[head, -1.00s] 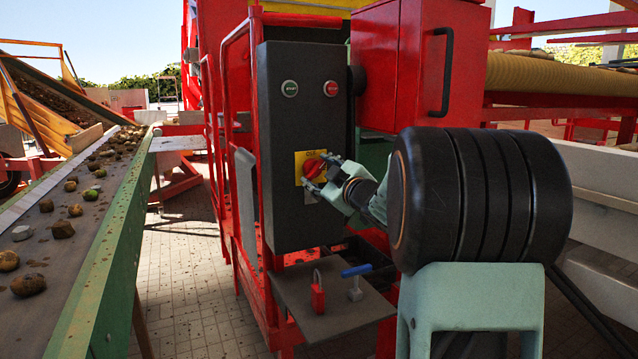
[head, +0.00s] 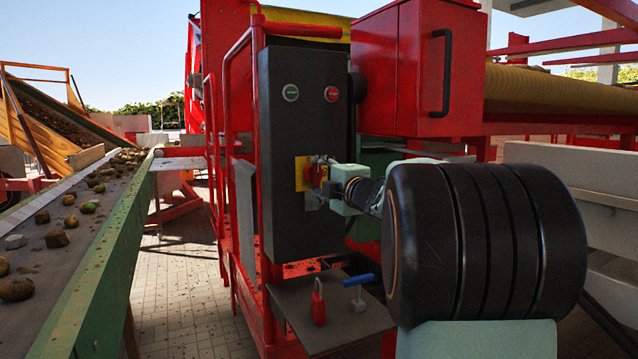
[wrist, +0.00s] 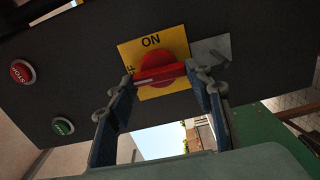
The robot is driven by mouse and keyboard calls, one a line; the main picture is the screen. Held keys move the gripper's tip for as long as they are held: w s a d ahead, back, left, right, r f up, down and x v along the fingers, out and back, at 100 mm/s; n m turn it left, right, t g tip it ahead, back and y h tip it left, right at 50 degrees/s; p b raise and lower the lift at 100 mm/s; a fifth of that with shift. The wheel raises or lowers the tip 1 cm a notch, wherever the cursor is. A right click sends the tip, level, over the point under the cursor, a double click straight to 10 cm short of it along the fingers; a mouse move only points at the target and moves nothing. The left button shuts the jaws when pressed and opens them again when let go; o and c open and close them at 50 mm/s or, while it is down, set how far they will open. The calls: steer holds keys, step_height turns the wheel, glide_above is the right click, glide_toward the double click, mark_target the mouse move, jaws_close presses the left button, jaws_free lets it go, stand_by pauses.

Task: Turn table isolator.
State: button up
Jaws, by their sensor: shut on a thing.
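The isolator is a red rotary handle (head: 317,174) on a yellow plate (head: 301,174), low on a dark control box (head: 280,130). In the wrist view the red handle (wrist: 160,72) lies across the yellow plate (wrist: 178,43), with "ON" above it and a partly hidden "OFF" at its left. My gripper (head: 328,180) is shut on the handle. In the wrist view its two fingertips (wrist: 165,78) sit at the two ends of the handle bar. The handle stands about upright in the head view.
Green (head: 290,92) and red (head: 331,93) buttons sit above on the box. A small shelf (head: 335,330) below carries a red padlock (head: 318,305) and a blue-handled item (head: 357,281). A red cabinet (head: 415,70) stands at the upper right. A potato conveyor (head: 95,240) runs at left.

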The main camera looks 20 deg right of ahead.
steer(key=shift+n, duration=0.3)
steer(key=o, duration=1.1)
